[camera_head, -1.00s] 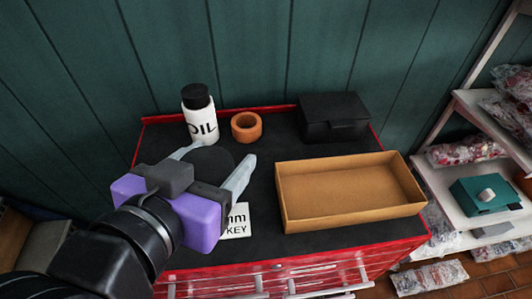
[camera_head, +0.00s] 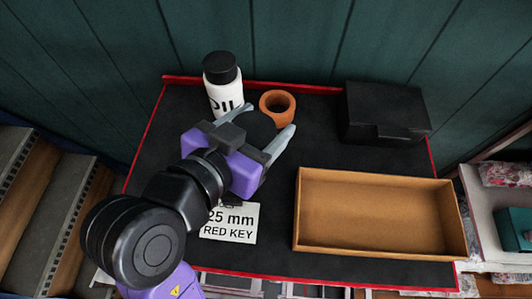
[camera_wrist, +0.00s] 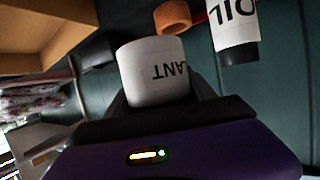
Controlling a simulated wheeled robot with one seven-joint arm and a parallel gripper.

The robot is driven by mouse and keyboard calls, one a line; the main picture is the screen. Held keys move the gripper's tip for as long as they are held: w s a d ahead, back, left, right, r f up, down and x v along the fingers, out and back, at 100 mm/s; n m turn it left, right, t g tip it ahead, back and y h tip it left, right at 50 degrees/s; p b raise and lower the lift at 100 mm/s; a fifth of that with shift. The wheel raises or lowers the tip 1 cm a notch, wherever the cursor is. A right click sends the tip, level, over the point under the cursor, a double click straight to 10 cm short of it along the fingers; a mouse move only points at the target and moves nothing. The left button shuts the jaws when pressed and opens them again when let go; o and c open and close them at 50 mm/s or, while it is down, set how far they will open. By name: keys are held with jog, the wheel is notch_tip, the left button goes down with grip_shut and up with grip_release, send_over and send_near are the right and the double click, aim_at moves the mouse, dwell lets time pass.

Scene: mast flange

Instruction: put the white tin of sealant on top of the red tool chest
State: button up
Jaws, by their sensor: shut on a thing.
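My gripper (camera_head: 268,119) is shut on the white tin of sealant, with one pale finger on each side of it. In the head view only the tin's round black top (camera_head: 259,125) shows between the fingers. In the wrist view the white tin (camera_wrist: 150,70) shows upside-down lettering ending in "ANT". The tin is over the black top of the red tool chest (camera_head: 330,265), in front of the oil bottle and the orange ring. Whether its base touches the chest top is hidden.
A white oil bottle (camera_head: 226,98) with a black cap and an orange ring (camera_head: 278,105) stand close behind the tin. A black box (camera_head: 384,112) is at the back right. An open cardboard tray (camera_head: 380,248) fills the right front. A "25 mm RED KEY" card (camera_head: 230,222) lies at the front left.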

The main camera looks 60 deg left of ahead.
notch_tip(320, 180, down, 12)
jog(key=shift+r+p, duration=0.1)
jog(key=shift+p, duration=0.35)
jog(key=o, duration=1.7)
jog(key=shift+s+d+r, duration=0.1)
jog(key=b+v, duration=0.2)
jog(key=v, duration=0.9)
jog(key=shift+s+d, duration=0.15)
jog(key=shift+s, duration=0.2)
jog(key=shift+s, duration=0.1)
